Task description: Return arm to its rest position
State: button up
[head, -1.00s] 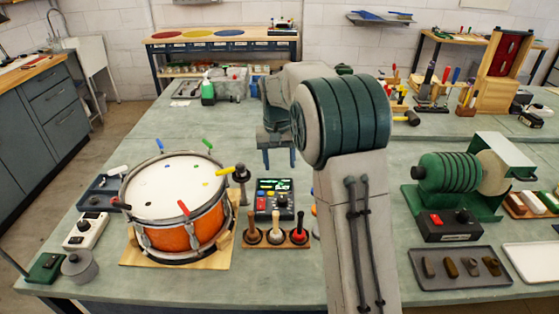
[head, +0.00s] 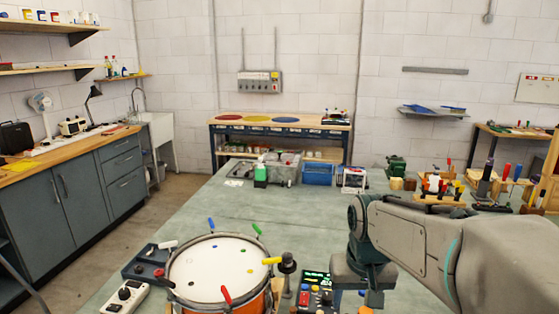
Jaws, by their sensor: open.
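My arm comes in from the right edge in the head view and bends down at the wrist. My gripper (head: 355,297) points down at its end, to the right of the drum and beside the small control box. My arm hides part of the bench at the right.
An orange drum (head: 218,262) with a white head and coloured handles stands at front left. A dark control box (head: 315,292) lies close to my gripper. Tool stands (head: 440,190) line the back right. The bench's middle left is clear.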

jog(key=s+f+t, duration=0.1)
jog(key=s+f, duration=0.2)
jog(key=s, duration=0.8)
jog(key=shift+d+n, duration=0.15)
jog(key=shift+n, duration=0.15)
